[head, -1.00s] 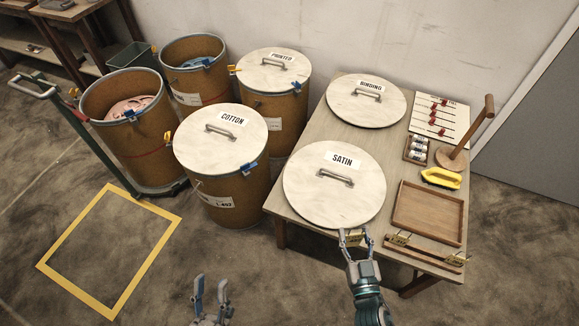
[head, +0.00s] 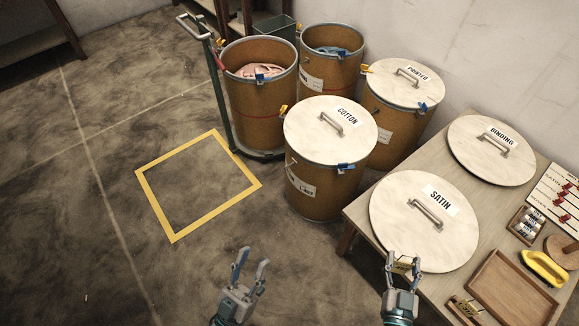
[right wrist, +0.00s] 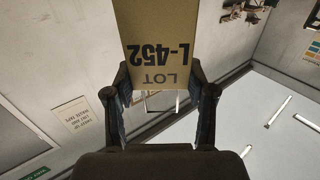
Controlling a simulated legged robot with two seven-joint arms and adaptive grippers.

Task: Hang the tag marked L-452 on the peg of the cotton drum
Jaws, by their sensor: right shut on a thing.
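My right gripper (head: 403,266) is shut on a yellow-brown tag (head: 403,263), near the front edge of the table. In the right wrist view the tag (right wrist: 160,45) reads LOT L-452, upside down, between the fingers. The cotton drum (head: 322,185) stands on the floor left of the table, with a pale lid marked COTTON (head: 330,128) and a white label (head: 300,185) low on its side. The drum is to the upper left of my right gripper. My left gripper (head: 253,262) is open and empty over the floor.
The table (head: 362,213) holds the SATIN lid (head: 410,225), the BINDING lid (head: 490,150), a wooden tray (head: 510,290) and a yellow tool (head: 544,267). Other drums crowd behind the cotton drum. The floor inside the yellow square (head: 198,133) is clear.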

